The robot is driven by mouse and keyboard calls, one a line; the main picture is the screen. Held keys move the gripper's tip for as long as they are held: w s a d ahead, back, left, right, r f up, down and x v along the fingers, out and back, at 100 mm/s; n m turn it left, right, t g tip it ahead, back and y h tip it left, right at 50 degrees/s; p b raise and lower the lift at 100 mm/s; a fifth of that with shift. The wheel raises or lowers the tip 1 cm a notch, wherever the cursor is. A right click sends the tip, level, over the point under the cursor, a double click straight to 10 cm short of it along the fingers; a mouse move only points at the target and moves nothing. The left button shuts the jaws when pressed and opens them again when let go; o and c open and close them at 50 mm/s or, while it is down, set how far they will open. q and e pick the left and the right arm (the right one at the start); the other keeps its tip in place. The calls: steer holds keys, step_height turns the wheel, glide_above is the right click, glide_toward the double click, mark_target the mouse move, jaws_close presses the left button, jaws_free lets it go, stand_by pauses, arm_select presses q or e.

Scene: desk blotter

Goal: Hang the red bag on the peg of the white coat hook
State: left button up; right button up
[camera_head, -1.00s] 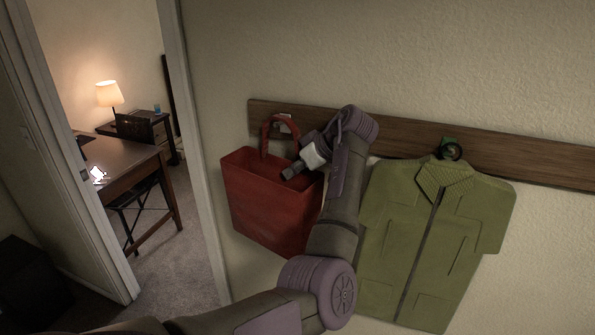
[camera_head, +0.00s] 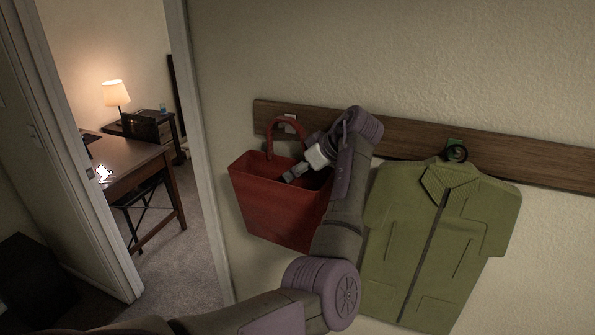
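The red bag (camera_head: 280,213) is at the wooden wall rail, with its open top facing up and its handle loop (camera_head: 269,140) standing upright. My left gripper (camera_head: 292,174) reaches in from the right over the bag's opening, below the handle's top. Its small dark fingers do not show clearly whether they hold the bag. My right gripper is not in view.
The wooden rail (camera_head: 400,146) runs along the wall. A green jacket (camera_head: 430,235) hangs from a dark round hook (camera_head: 456,153) to the right, close beside my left arm. A doorway at the left opens onto a desk (camera_head: 130,168) and a lit lamp (camera_head: 116,94).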

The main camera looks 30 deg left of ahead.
arm_select(q)
steer(key=v, duration=1.2)
